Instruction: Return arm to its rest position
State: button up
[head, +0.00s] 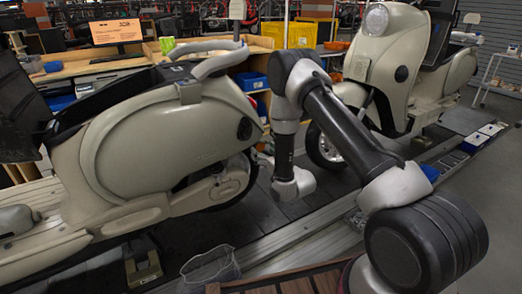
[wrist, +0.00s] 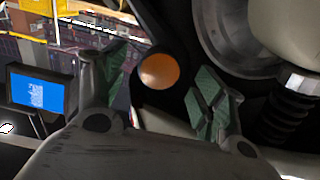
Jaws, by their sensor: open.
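My arm (head: 335,125) reaches up and bends down between two cream scooters in the head view. My gripper (wrist: 162,85) shows in the wrist view with two green-padded fingers spread apart and nothing held between them. An orange round lamp (wrist: 160,70) shows beyond the gap between the fingers; I cannot tell its distance. In the head view the gripper is mostly hidden by the wrist, close to the rear of the left scooter (head: 150,150).
The right scooter (head: 385,60) stands behind my arm. The slatted conveyor (head: 310,238) runs below. A mesh basket (head: 210,266) sits in front. Yellow bins (head: 287,35), a wooden bench and a monitor (head: 116,32) stand behind. Grey floor at right is fairly open.

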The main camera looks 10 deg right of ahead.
jog(key=v, duration=0.8)
jog(key=s+d+f+g+h, duration=0.1)
jog(key=s+f+g, duration=0.25)
jog(key=f, duration=0.35)
jog(key=s+d+f+g+h, duration=0.1)
jog(key=s+f+g, duration=0.25)
jog(key=f, duration=0.35)
jog(key=s+d+g+h, duration=0.2)
jog(key=s+d+g, duration=0.1)
jog(key=s+g, duration=0.2)
jog(key=s+d+r+m, duration=0.1)
jog(key=s+d+r, duration=0.1)
jog(key=s+r, duration=0.6)
jog(key=s+d+r+m+h, duration=0.1)
jog(key=s+d+r, duration=0.2)
jog(key=s+r, duration=0.5)
jog(key=s+d+r+m, duration=0.1)
jog(key=s+r, duration=0.8)
jog(key=r, duration=1.9)
jog(key=shift+d+r+m+g+h, duration=0.3)
jog(key=shift+d+g, duration=0.1)
jog(key=shift+d, duration=0.4)
